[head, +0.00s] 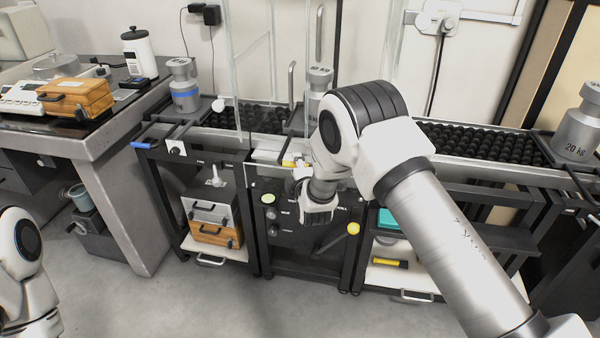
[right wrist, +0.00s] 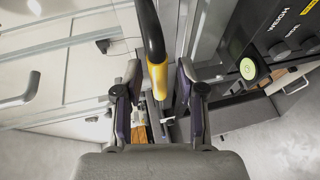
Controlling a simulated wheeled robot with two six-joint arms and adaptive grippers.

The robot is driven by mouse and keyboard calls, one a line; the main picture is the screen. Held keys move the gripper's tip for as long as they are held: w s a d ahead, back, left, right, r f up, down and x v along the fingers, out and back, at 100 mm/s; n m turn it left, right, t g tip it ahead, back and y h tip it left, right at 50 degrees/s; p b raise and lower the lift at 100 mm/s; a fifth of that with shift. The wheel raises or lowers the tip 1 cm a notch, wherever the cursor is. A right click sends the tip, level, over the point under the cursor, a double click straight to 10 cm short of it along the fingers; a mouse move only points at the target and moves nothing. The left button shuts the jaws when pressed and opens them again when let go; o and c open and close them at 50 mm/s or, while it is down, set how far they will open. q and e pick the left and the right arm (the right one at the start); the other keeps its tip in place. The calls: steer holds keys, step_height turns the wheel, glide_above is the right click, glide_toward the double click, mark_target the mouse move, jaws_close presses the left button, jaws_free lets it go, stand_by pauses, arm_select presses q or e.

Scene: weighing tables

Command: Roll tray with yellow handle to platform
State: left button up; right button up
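The yellow handle (head: 289,163) shows in the head view at the front of the middle bay, just left of my right wrist. A grey weight (head: 319,82) stands behind it; my arm hides most of the tray under it. My right gripper (right wrist: 158,75) is open in the right wrist view. Its two fingers stand on either side of the black and yellow handle (right wrist: 157,82), with a gap on each side. In the head view my right gripper (head: 318,210) points down in front of the bay. My left arm shows at the lower left, its gripper out of view.
Clear glass panels (head: 253,90) stand around the middle bay. Black roller beds (head: 480,143) run on both sides. A blue-banded weight (head: 183,88) stands at left and a 20 kg weight (head: 578,130) at right. A control panel with a green button (right wrist: 248,69) is below the bay.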

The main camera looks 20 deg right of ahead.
steer(key=v, duration=1.1)
steer(key=shift+s, duration=0.15)
